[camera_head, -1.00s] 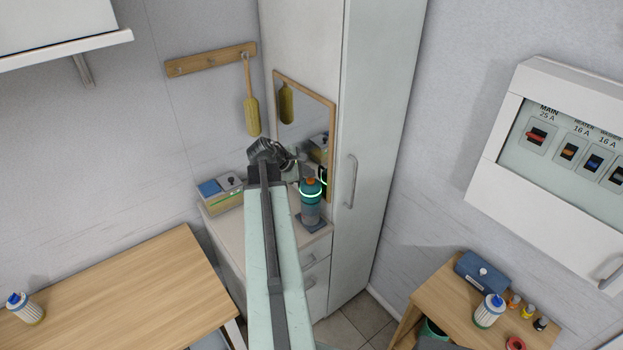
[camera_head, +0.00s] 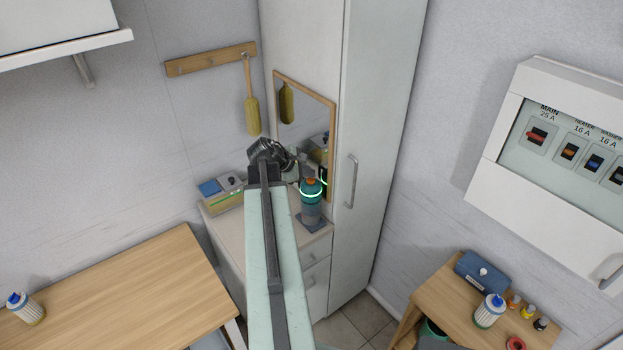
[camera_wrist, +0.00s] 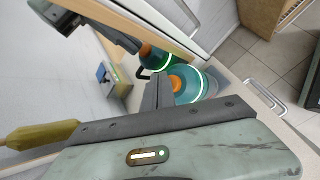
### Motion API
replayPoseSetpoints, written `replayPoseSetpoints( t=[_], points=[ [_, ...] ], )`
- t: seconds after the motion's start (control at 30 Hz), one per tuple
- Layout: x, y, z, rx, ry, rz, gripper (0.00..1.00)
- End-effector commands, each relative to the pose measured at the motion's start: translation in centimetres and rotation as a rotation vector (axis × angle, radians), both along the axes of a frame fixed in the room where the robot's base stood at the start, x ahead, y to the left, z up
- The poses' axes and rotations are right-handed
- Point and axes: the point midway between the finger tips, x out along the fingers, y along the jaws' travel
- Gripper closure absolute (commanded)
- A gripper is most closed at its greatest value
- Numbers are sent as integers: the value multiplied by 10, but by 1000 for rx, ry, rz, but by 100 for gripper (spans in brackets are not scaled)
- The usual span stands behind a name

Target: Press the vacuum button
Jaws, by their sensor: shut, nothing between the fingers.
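The vacuum (camera_head: 311,207) is a teal upright canister with a glowing green ring, standing on a dark base on the white cabinet top. Its orange button (camera_head: 310,182) is on top. In the wrist view the vacuum (camera_wrist: 208,82) and the orange button (camera_wrist: 177,84) show just beyond my fingers. My gripper (camera_wrist: 158,88) is shut and empty, its tips beside the button in the picture; I cannot tell whether they touch it. In the head view my gripper (camera_head: 298,168) is partly hidden by my arm, just up and left of the button.
A framed mirror (camera_head: 306,120) leans close behind the vacuum and reflects it. A box with a blue top (camera_head: 222,191) stands at left on the cabinet top (camera_head: 234,229). A tall white cupboard (camera_head: 376,150) rises at right. A yellow brush (camera_head: 252,115) hangs on the wall.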

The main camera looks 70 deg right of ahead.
Motion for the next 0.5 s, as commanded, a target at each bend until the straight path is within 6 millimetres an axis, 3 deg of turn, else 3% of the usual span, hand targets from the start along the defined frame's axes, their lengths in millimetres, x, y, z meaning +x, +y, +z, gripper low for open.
replayPoseSetpoints(
  t=[0.17, 0.5],
  points=[
    [1, 0, -9, 0, 0, 0, 100],
    [2, 0, -9, 0, -1, 1, 100]
  ],
)
